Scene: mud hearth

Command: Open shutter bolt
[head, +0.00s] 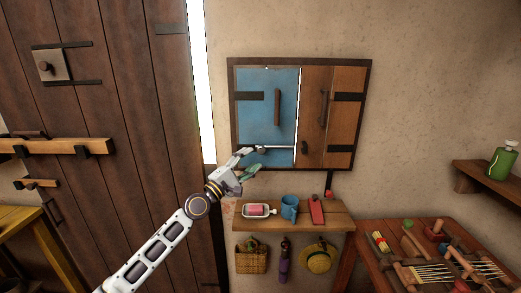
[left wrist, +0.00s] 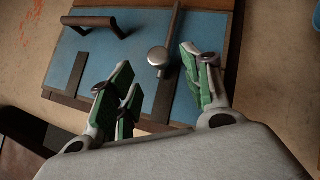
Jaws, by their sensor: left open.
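The shutter bolt (head: 280,148) is a thin silver rod low on the window shutters. It runs from the blue left shutter (head: 256,115) toward a dark bracket (head: 304,147) on the brown right shutter (head: 346,125). A round silver knob (left wrist: 158,57) ends the rod in the left wrist view. My left gripper (head: 252,161) is open at the lower part of the blue shutter, close to the knob. In the left wrist view its green-padded fingers (left wrist: 157,72) are spread on either side of the knob. Contact cannot be told. My right gripper is not in view.
Dark handles stick out on the blue shutter (head: 277,107) and brown shutter (head: 324,108). A plank door (head: 120,110) stands left; a cluttered table (head: 463,232) stands right.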

